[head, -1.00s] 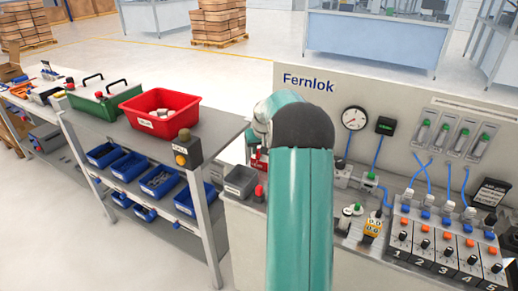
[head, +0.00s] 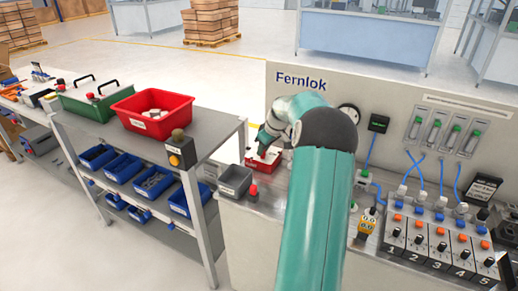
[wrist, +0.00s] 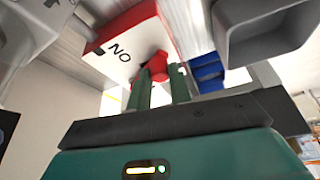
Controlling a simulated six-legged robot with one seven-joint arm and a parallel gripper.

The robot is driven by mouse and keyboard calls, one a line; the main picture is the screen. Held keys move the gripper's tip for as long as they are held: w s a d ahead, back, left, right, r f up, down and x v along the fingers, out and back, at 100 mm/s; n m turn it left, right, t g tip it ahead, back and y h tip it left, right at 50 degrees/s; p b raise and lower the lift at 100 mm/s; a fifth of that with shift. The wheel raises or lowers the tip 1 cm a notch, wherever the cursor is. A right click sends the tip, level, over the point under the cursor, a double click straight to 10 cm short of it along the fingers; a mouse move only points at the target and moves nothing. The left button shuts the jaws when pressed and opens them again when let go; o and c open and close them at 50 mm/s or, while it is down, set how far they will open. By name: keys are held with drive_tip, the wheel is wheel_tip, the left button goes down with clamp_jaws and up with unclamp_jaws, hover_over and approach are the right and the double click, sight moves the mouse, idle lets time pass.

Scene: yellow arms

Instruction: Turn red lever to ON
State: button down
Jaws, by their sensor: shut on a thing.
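The red lever (wrist: 158,66) shows in the wrist view between the two green fingers of my gripper (wrist: 160,88), which is shut on it. It stands at a red box with a white face (wrist: 118,52). An upside-down "ON" label is on that face, beside the lever. In the head view my gripper (head: 264,148) reaches down to the red box (head: 262,163) on the bench, below the Fernlok panel. The lever itself is hard to make out there, and its exact angle cannot be told.
A shelf rack (head: 205,134) with red, green and blue bins is farther left. Gauges, hoses and a row of numbered switch units (head: 440,243) fill the bench at right.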

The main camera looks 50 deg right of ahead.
drive_tip(key=shift+s+d+n+y, duration=0.25)
drive_tip(key=shift+d+n, duration=0.15)
drive_tip(key=shift+n, duration=0.25)
drive_tip(key=shift+s+d+n+y, duration=0.25)
drive_tip(key=shift+d+n, duration=0.1)
drive_tip(key=shift+n, duration=0.3)
drive_tip(key=c, duration=1.3)
unclamp_jaws()
drive_tip(key=v, duration=1.4)
drive_tip(key=shift+w+d, duration=0.1)
drive_tip(key=shift+w, duration=0.1)
